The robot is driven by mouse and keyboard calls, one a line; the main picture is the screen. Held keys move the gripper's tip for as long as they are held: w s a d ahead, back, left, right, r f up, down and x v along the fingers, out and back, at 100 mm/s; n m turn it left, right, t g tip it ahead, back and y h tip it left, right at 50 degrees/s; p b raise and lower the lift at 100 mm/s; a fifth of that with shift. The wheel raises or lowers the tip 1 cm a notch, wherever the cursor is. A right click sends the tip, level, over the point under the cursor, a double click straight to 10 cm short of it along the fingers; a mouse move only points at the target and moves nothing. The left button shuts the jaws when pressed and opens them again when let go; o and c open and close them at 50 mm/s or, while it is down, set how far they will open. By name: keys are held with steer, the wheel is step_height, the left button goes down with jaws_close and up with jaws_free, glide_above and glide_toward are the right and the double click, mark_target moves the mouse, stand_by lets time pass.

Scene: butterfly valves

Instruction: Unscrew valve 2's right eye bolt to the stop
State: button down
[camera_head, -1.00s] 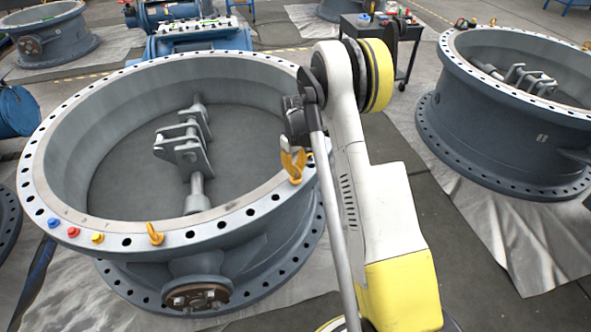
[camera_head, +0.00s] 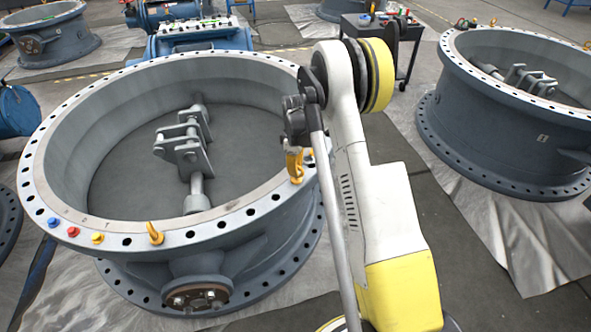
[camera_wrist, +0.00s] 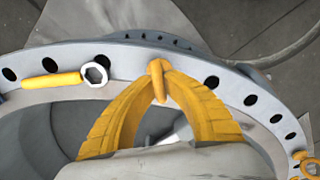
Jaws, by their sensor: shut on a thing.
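The large grey valve (camera_head: 120,245) stands at the left in the head view, its bolt-holed flange on top; I cannot read a number on it. My gripper (camera_head: 295,172) points down at the flange's right front part. In the wrist view its two yellow fingers (camera_wrist: 160,80) converge and are shut on the yellow right eye bolt (camera_wrist: 158,82), which sits upright at the flange. The bolt's thread is hidden. Another yellow eye bolt (camera_head: 155,234) stands on the front of the flange, apart from my gripper.
A yellow-handled ring wrench (camera_wrist: 65,79) lies on the flange near the held bolt. Blue (camera_head: 53,223), red (camera_head: 73,232) and yellow (camera_head: 97,238) pieces sit on the front left rim. Another valve (camera_head: 500,130) stands at the right, and a black cart (camera_head: 380,45) behind.

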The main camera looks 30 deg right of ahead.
stand_by(0.3)
steer(key=c, duration=1.5)
jaws_free()
steer(key=shift+o, duration=0.2)
steer(key=shift+r, duration=0.1)
step_height(320, 180, up, 12)
